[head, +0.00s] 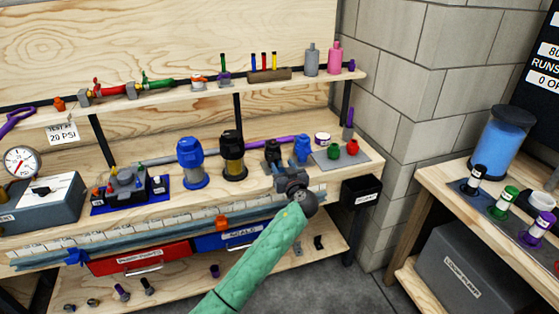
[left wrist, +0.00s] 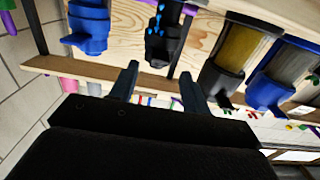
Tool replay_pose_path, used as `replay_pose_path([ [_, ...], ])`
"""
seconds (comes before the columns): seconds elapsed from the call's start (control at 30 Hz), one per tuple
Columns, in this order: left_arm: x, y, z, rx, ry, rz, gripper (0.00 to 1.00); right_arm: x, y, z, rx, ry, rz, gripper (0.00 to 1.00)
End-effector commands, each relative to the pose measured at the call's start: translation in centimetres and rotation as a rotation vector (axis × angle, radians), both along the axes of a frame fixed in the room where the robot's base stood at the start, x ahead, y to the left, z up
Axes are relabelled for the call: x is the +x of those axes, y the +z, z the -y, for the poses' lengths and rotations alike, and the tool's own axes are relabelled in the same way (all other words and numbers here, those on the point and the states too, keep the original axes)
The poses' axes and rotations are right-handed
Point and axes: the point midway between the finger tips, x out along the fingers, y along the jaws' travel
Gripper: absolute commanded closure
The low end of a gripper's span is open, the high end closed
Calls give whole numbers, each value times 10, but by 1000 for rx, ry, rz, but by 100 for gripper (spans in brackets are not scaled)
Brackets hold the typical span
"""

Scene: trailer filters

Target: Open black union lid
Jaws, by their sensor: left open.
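The black union (head: 272,149) stands on the middle shelf, between the black-topped canister and the blue union. It also shows in the left wrist view (left wrist: 163,38), where blue dots appear on it. Its lid appears to be on, but the detail is too small to be sure. My left gripper (head: 287,168) is just in front of the black union, and covers its lower part in the head view. In the left wrist view, the left gripper's fingers (left wrist: 160,76) are spread, with the black union beyond the gap between them. Nothing is between the fingers. My right gripper is not in view.
Close neighbours are the blue union (head: 302,149) to the right and the black-topped canister (head: 232,156) and blue canister (head: 191,162) to the left. A grey mat (head: 354,158) holds red and green pieces. A shelf (head: 200,95) with tools runs above.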

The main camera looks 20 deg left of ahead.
Motion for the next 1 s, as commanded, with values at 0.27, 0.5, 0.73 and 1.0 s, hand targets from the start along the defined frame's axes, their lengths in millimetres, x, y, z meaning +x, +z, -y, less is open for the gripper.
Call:
replay_pose_path([
  [0.27,26,1,-18,2,1,-3,53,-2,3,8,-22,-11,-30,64],
  [0.5,31,-1,-22,0,0,-2,53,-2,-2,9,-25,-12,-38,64],
  [0.73,31,-1,-22,0,0,-2,68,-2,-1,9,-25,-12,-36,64],
  [1.0,31,-1,-21,0,0,-2,100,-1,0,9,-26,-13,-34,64],
])
